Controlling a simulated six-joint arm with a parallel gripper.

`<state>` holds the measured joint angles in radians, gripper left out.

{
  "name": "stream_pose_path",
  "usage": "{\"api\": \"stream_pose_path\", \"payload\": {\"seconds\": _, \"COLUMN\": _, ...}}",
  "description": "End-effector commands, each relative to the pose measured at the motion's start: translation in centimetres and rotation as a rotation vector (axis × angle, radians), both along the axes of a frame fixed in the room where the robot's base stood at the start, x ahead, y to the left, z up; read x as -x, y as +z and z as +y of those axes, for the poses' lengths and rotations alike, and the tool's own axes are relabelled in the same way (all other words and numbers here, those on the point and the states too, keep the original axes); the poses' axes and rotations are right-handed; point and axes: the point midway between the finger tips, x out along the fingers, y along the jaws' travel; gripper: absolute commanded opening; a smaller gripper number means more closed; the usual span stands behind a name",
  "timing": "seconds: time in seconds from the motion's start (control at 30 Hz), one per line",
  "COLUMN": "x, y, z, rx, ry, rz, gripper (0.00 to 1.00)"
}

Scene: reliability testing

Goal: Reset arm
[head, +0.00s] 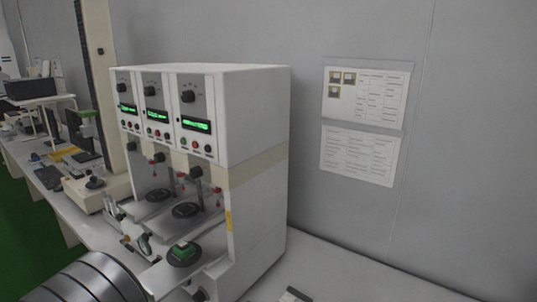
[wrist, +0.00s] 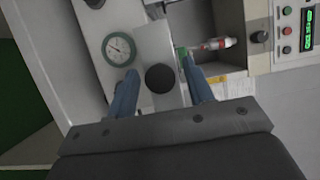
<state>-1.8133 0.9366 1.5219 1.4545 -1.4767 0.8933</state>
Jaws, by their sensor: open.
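My gripper (wrist: 158,72) shows in the wrist view with two blue fingers spread apart. It is open, with nothing held between the fingers. A black round knob (wrist: 161,78) on a metal plate (wrist: 152,42) appears between the fingers; I cannot tell whether they touch it. A white testing machine (head: 260,110) with three green displays stands at the middle of the head view. A small green block (head: 184,250) sits on its nearest black round pad. The gripper's fingers cannot be made out in the head view.
A red-and-white part (wrist: 214,44) is at the upper right. Papers (head: 365,95) hang on the grey wall. The table right of the machine (head: 340,270) is mostly clear.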

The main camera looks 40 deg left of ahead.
Motion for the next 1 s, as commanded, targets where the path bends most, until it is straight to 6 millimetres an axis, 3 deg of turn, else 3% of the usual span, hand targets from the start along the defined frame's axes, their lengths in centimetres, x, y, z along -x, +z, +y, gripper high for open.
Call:
{"api": "stream_pose_path", "payload": {"seconds": 0.57, "x": -0.6, "y": 0.0, "z": 0.3, "rx": 0.0, "ry": 0.002, "rz": 0.0, "gripper": 0.47}}
{"api": "stream_pose_path", "payload": {"seconds": 0.77, "x": 0.7, "y": 0.0, "z": -0.2, "rx": 0.0, "ry": 0.002, "rz": 0.0, "gripper": 0.47}}
{"api": "stream_pose_path", "payload": {"seconds": 1.0, "x": 4.3, "y": 0.1, "z": -1.6, "rx": 0.0, "ry": 0.005, "rz": 0.0, "gripper": 0.47}}
